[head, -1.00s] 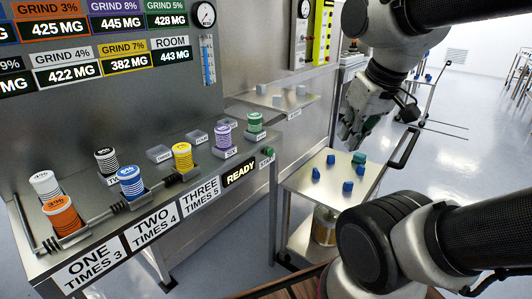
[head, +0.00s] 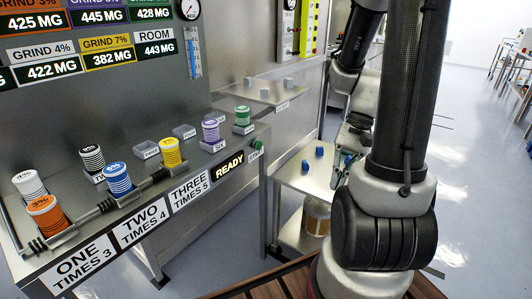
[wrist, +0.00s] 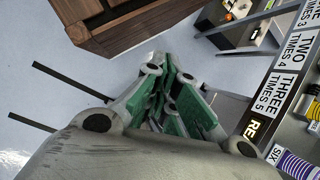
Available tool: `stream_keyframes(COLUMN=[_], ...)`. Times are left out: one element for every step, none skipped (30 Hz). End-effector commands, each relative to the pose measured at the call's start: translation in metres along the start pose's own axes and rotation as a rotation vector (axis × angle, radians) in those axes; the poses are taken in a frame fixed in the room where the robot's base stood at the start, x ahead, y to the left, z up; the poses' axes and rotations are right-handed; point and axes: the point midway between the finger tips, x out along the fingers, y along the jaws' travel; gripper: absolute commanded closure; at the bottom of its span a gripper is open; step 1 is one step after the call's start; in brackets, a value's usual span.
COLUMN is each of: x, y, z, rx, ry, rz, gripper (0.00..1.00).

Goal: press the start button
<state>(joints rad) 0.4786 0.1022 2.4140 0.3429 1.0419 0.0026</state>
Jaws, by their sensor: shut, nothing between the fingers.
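The start button is a small green knob (head: 258,146) at the right end of the steel bench (head: 222,138), beside the black READY label (head: 229,167). I cannot make out the button in the wrist view. My gripper (head: 345,160) is to the right of the button and apart from it, over the small cart, partly hidden behind my arm. In the wrist view my gripper (wrist: 188,108) has its green-padded fingers together with nothing held. The READY label (wrist: 254,129) shows to the right of the fingers there.
Weight stacks stand on the bench, among them purple (head: 211,131), green (head: 242,117) and yellow (head: 169,152). The cart (head: 300,179) carries blue blocks (head: 305,166). A wooden box (wrist: 125,20) shows at the top of the wrist view. Open floor lies on the right.

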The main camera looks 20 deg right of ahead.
Motion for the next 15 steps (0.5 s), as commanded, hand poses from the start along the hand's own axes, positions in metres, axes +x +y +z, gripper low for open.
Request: stream_keyframes(x=[0.012, 0.018, 0.026, 0.032, 0.038, 0.046, 0.051, 0.056, 0.063, 0.068, 0.073, 0.079, 0.083, 0.087, 0.092], y=[0.0, -0.002, -0.005, -0.008, -0.011, -0.015, -0.018, -0.022, -0.027, -0.032, -0.036, -0.042, -0.046, -0.051, -0.057], z=[-0.004, -0.006, -0.009, -0.012, -0.015, -0.019, -0.022, -0.026, -0.031, -0.036, -0.041, -0.049, -0.055, -0.062, -0.072], rx=[0.065, 0.104, 0.156, 0.195, 0.235, 0.289, 0.33, 0.37, 0.425, 0.467, 0.509, 0.565, 0.608, 0.65, 0.708], ry=[-0.056, -0.085, -0.127, -0.157, -0.185, -0.226, -0.255, -0.282, -0.321, -0.348, -0.374, -0.41, -0.435, -0.461, -0.492], rz=[-0.043, -0.073, -0.113, -0.145, -0.178, -0.223, -0.259, -0.294, -0.344, -0.383, -0.423, -0.478, -0.52, -0.564, -0.625], gripper=[1.0, 1.0, 1.0, 1.0, 1.0, 1.0, 1.0, 1.0, 1.0, 1.0, 1.0, 1.0, 1.0, 1.0, 1.0])
